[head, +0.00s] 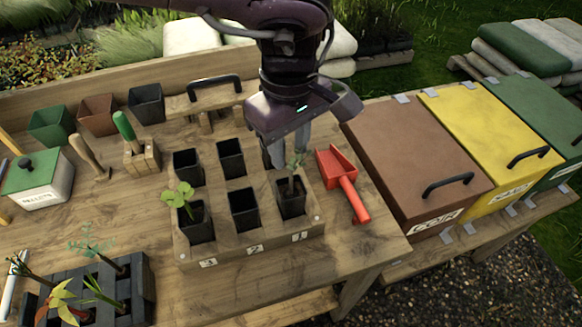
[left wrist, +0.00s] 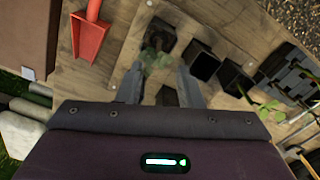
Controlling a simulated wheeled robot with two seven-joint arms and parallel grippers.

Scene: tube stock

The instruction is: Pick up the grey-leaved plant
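A small plant with dull grey-green leaves (head: 297,163) stands in the front right pot (head: 291,202) of a wooden pot rack. My left gripper (head: 287,152) is right above that pot, pointing down. In the left wrist view the leaves (left wrist: 155,58) show blurred between the two spread fingers (left wrist: 158,80), with no clear contact. Another plant with fine blue-grey leaves (head: 88,244) stands in the dark crate at the lower left; which one is meant I cannot tell for sure. My right gripper is in neither view.
The wooden rack (head: 250,243) holds several black pots, one with a bright green seedling (head: 180,197). A red scoop (head: 343,185) lies close to its right. The dark crate (head: 138,290) holds several plants. Lidded bins (head: 415,155) stand at the right.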

